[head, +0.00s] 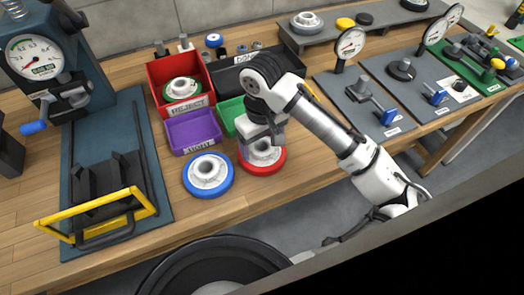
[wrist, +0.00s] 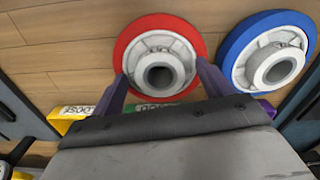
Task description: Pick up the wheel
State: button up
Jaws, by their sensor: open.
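A wheel with a red rim and a pale grey hub (head: 262,160) lies flat on the wooden bench; it also shows in the wrist view (wrist: 160,55). My gripper (head: 262,138) is above this wheel and partly hides it in the head view. In the wrist view my gripper (wrist: 162,72) is open, with its two fingers apart at the near part of the red rim and nothing between them gripped. A similar wheel with a blue rim (head: 208,174) lies just left of the red one; in the wrist view it is at the right (wrist: 268,52).
Behind the wheels stand a purple bin (head: 193,131), a partly hidden green bin and a red REJECT bin (head: 180,82) holding a green-rimmed wheel. A gauge press with a yellow handle (head: 100,207) is at left. Grey boards with gauges (head: 372,112) are at right. Bench in front is clear.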

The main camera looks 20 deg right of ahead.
jog(key=shift+c, duration=0.3)
jog(key=c, duration=1.2)
jog(key=shift+c, duration=0.4)
jog(key=shift+r, duration=0.15)
